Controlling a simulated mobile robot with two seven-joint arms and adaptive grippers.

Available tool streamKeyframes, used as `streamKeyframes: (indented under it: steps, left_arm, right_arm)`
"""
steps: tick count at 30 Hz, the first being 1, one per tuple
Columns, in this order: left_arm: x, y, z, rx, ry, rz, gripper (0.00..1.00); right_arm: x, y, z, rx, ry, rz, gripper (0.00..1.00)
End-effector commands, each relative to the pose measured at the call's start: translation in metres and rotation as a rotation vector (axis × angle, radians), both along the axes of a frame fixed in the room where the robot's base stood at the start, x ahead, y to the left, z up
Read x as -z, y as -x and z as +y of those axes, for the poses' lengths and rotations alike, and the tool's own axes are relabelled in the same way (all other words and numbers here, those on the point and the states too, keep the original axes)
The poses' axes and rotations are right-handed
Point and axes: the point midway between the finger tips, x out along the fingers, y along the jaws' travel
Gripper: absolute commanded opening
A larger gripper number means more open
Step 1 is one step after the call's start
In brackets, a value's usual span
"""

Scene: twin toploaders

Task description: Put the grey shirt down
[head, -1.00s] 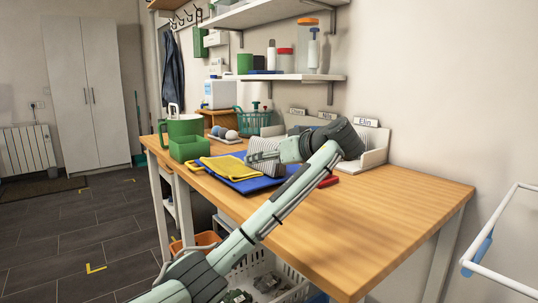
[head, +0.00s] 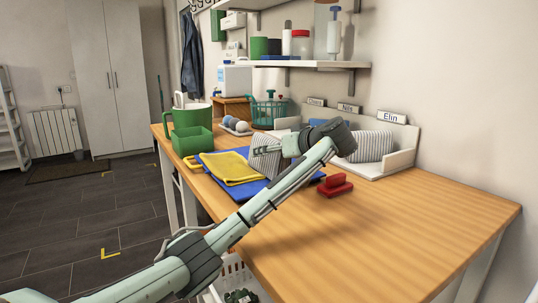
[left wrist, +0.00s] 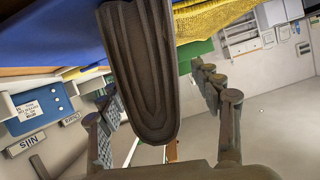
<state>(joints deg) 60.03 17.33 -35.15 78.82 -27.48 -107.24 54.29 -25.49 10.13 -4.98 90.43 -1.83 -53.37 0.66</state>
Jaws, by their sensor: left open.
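A grey striped folded shirt (head: 264,162) stands tilted at the right end of the yellow cloth, over the blue cloth. My left gripper (head: 287,147) is at its right side in the head view. In the left wrist view the shirt's dark folded edge (left wrist: 145,75) lies between the two fingers of my left gripper (left wrist: 165,115), which are spread apart. I cannot tell whether the shirt's underside touches the blue cloth. My right gripper is not in view.
A yellow cloth (head: 229,168) lies on a blue cloth (head: 249,188). Green box (head: 192,143), red-handled object (head: 335,186) and a labelled divider rack (head: 402,159) stand around. The rack's Elin section holds another striped folded cloth (head: 373,147). The wooden table's (head: 400,215) front right is clear.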

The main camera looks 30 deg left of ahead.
Motion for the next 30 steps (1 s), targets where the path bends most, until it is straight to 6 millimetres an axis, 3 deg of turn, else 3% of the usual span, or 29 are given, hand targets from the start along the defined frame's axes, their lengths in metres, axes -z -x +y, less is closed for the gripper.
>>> streamKeyframes:
  steps: [3,11,27,30]
  left_arm:
    - [0.0045,-0.0052,0.0106,-0.001,-0.001,0.001,0.65]
    - [0.0065,-0.0068,0.0122,0.001,0.0,0.0,0.65]
    - [0.0054,-0.0067,0.012,0.001,0.0,-0.002,0.0]
    - [0.0054,-0.0067,0.012,0.001,0.0,-0.002,0.0]
  right_arm:
    - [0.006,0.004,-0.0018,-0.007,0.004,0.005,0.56]
    - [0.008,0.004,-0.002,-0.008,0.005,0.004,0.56]
    - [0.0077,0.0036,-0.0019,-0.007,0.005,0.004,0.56]
    - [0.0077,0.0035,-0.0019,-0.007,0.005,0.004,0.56]
